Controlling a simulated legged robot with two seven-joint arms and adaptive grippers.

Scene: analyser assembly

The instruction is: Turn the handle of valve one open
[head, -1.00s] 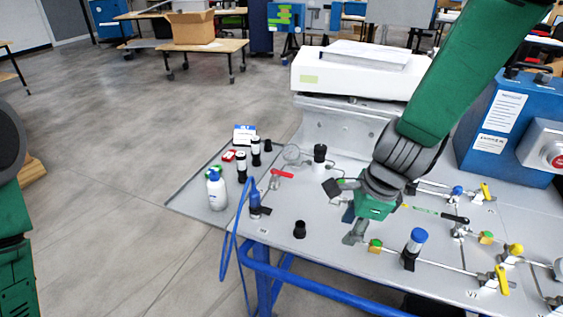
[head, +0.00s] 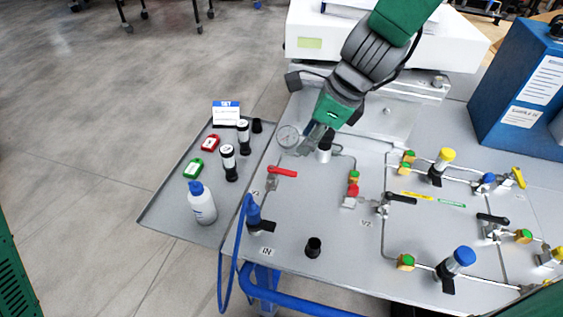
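The red lever handle of valve one (head: 283,172) lies roughly level, pointing right from its small metal valve body on the panel. A label by it is partly hidden and seems to read V1. My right gripper (head: 309,143) is above and behind the handle, apart from it in the picture. I cannot tell how far the fingers are apart, and I see nothing held. My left gripper is not in view; only green parts of my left arm show at the left edge.
A blue hose plug (head: 254,216) stands in front of the handle. A black-handled valve (head: 399,198) is to the right. A side tray (head: 160,219) holds a white bottle (head: 201,203), tags and black-capped vials. The panel's front middle is mostly clear.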

